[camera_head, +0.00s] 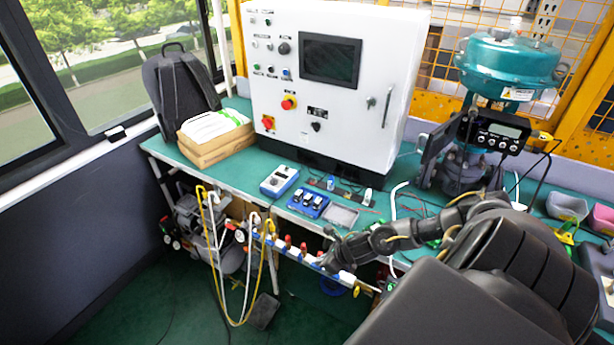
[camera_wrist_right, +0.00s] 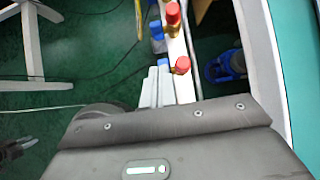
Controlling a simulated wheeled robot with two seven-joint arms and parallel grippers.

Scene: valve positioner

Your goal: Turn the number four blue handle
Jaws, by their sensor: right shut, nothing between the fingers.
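A white pipe manifold (camera_head: 292,250) with red and blue handles runs below the front edge of the table in the head view. I cannot read any handle numbers. My right gripper (camera_head: 328,260) is at the right part of this manifold, shut and empty. In the right wrist view, the gripper's grey fingers (camera_wrist_right: 164,86) are close together beside the manifold. A blue handle (camera_wrist_right: 163,62) shows at the fingertips and a red handle (camera_wrist_right: 182,65) is just to the right. Another blue handle (camera_wrist_right: 156,29) and a red one (camera_wrist_right: 172,14) are farther along. Whether the fingers touch a handle is unclear. My left gripper is out of view.
The green table (camera_head: 235,170) carries a white control cabinet (camera_head: 330,90), a cardboard box (camera_head: 215,140) and a teal valve actuator (camera_head: 508,65). Yellow and white hoses (camera_head: 240,300) hang at the manifold's left. Open floor lies at the front left.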

